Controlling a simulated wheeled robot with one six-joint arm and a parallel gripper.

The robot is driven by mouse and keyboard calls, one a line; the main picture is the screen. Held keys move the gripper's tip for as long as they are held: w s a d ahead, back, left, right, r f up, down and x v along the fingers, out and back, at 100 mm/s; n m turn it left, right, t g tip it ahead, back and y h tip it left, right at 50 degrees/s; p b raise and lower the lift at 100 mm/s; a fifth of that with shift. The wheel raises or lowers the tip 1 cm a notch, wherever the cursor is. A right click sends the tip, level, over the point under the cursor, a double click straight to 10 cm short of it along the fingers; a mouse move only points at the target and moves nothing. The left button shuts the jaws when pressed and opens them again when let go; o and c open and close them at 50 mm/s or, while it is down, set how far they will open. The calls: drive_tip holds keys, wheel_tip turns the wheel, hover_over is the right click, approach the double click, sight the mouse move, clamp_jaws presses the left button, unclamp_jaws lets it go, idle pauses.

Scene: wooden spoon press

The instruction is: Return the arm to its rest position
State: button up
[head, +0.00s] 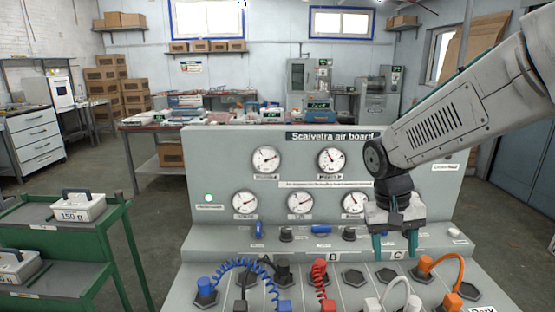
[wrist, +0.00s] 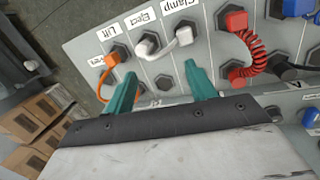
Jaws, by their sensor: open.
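My gripper (head: 396,246) is in front of the right part of the grey "Scalvetra air board" panel (head: 205,160) in the head view, with its two teal fingers pointing down and spread apart. Nothing is between the fingers. In the wrist view my gripper (wrist: 157,85) also shows open and empty, with the board's sockets beyond the fingertips. My arm reaches in from the upper right of the head view. From the head view I cannot tell the exact gap between the fingertips and the board.
Blue (head: 240,265), red (head: 320,280), white (head: 398,288) and orange (head: 445,262) hoses rise from the sloped front near my gripper. A green cart (head: 125,245) with white weights (head: 82,208) stands at left. A bench (head: 140,128) stands behind; floor is free at left.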

drive_tip(key=s+d+r+t+y, duration=0.1)
drive_tip(key=s+r, duration=0.2)
drive_tip(key=s, duration=0.8)
drive_tip(key=s+r+n+t+y, duration=0.1)
drive_tip(key=s+r, duration=0.2)
drive_tip(key=s, duration=0.8)
drive_tip(key=shift+s+d+r, duration=0.2)
drive_tip(key=shift+d+r, duration=0.1)
drive_tip(key=shift+d, duration=0.05)
